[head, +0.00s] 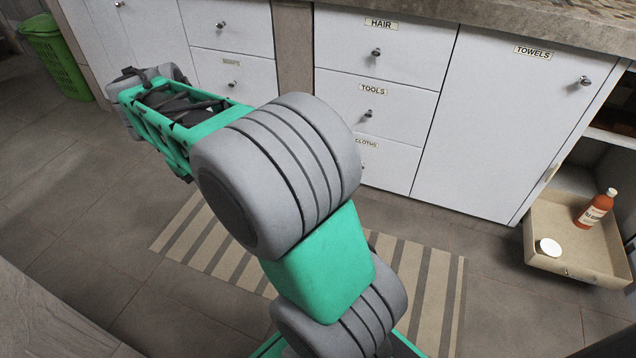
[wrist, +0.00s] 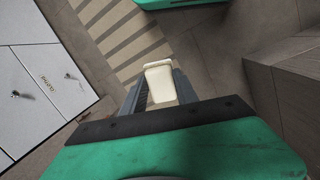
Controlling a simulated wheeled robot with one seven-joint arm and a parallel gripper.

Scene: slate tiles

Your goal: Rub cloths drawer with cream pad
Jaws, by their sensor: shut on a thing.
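The cream pad (wrist: 160,83) is held between the two fingers of my gripper (wrist: 160,88) in the wrist view, with its pale end sticking out past them. The floor and part of a striped rug show behind it, and it touches no furniture that I can see. The cloths drawer (head: 398,168) is the lowest of three in the middle stack in the head view. It is closed, and my arm covers its left part, including part of its label and knob. In the head view my gripper and the pad cannot be made out.
The tools drawer (head: 405,107) and hair drawer (head: 420,40) are above, closed. The towels door (head: 490,130) is to the right. An open drawer (head: 560,262) holds an orange bottle (head: 594,208) and a white round thing (head: 549,247). A striped rug (head: 425,285) lies on the floor. A green bin (head: 55,60) stands far left.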

